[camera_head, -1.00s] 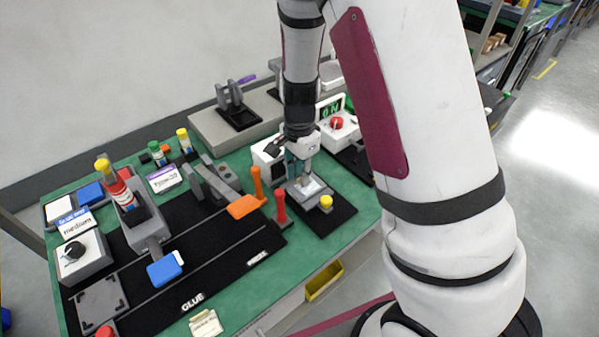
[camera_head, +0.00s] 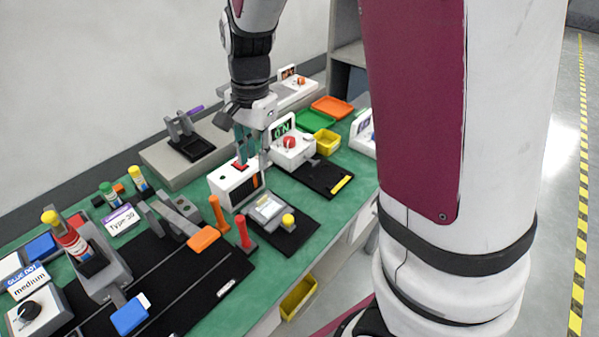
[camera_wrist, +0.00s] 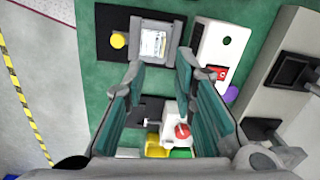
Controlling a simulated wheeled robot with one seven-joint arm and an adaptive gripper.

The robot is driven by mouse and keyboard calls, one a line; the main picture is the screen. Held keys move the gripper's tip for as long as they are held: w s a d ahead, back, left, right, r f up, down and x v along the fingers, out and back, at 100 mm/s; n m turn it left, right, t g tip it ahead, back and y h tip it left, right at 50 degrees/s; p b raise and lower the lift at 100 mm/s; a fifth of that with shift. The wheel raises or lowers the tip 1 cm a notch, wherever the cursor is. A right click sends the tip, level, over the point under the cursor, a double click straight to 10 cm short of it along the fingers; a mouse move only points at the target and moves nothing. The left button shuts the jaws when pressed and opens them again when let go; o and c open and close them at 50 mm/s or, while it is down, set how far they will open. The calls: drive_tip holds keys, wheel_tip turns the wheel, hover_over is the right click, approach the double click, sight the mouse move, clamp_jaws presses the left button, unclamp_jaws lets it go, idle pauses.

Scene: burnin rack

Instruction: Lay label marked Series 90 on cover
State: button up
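My gripper (camera_head: 251,152) is open, its teal fingers pointing down above and beside a white box (camera_head: 236,186) with a red patch on top. In the wrist view, the gap between the fingers (camera_wrist: 163,85) is empty. A grey fixture (camera_head: 268,207) on a black mat holds a flat pale piece, possibly the cover; it also shows in the wrist view (camera_wrist: 154,43). A small printed patch lies on that piece, its words too small to read. The red patch (camera_wrist: 217,74) on the white box has a small white mark. I cannot make out Series 90 anywhere.
A yellow knob (camera_head: 288,221) stands beside the fixture. Red (camera_head: 243,232) and orange (camera_head: 217,213) upright handles stand left of it. A box with a red button and ON sign (camera_head: 291,146), and a yellow bin (camera_head: 326,141), stand behind. A "Type 30" sign (camera_head: 121,219) stands left.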

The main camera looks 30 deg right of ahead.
drive_tip(key=s+r+n+t, duration=0.1)
drive_tip(key=s+r+n, duration=0.4)
drive_tip(key=s, duration=0.6)
drive_tip(key=s+r+n+t, duration=0.2)
drive_tip(key=s+r+n, duration=0.4)
drive_tip(key=s, duration=0.5)
drive_tip(key=shift+s+d+n+h, duration=0.3)
drive_tip(key=shift+n, duration=0.5)
drive_tip(key=shift+r, duration=0.2)
drive_tip(key=shift+r+t+p, duration=0.4)
drive_tip(key=shift+r+p, duration=0.25)
drive_tip(key=shift+r, duration=0.1)
